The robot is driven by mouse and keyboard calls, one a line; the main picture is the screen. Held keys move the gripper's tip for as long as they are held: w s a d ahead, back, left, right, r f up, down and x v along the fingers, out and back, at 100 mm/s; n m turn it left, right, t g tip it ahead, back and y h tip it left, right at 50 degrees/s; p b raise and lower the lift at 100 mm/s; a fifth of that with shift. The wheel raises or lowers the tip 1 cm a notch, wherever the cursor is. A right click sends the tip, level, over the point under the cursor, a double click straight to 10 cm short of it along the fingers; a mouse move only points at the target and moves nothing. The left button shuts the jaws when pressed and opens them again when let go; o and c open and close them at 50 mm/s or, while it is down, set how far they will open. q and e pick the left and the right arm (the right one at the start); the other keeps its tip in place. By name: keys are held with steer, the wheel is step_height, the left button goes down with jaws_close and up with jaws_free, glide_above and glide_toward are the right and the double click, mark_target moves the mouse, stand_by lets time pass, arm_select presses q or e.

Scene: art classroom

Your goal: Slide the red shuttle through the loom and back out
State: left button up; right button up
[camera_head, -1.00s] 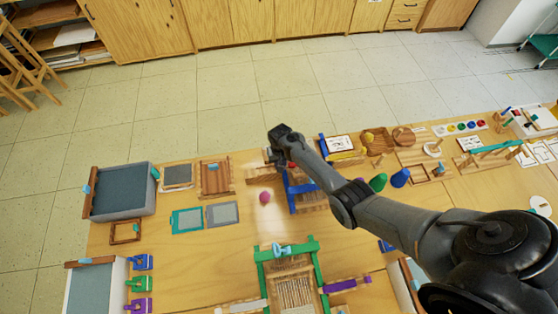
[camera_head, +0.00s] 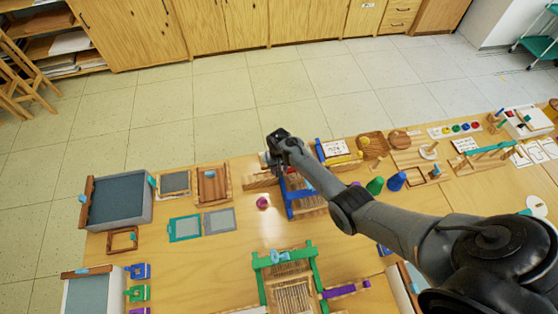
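A loom with a blue frame (camera_head: 291,206) stands on the table near the middle, partly covered by my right arm. My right gripper (camera_head: 270,158) is at the loom's far left end, pointing away and down. Its fingers are small and partly hidden, so I cannot tell whether it is open or shut. The red shuttle is not clearly visible; a small reddish patch shows by the loom under the arm. A second loom with a green frame (camera_head: 317,268) stands nearer, with a purple shuttle (camera_head: 340,291) at its right. My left gripper is out of view.
Grey trays (camera_head: 150,208), small frames and teal and grey mats (camera_head: 185,228) fill the left. Green and blue cones (camera_head: 396,182) stand right, beside my forearm. Bare table shows between the mats and green loom.

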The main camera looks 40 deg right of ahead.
step_height(320, 180, up, 8)
steer(key=shift+r+p, duration=0.1)
steer(key=shift+p, duration=0.75)
steer(key=shift+r, duration=0.9)
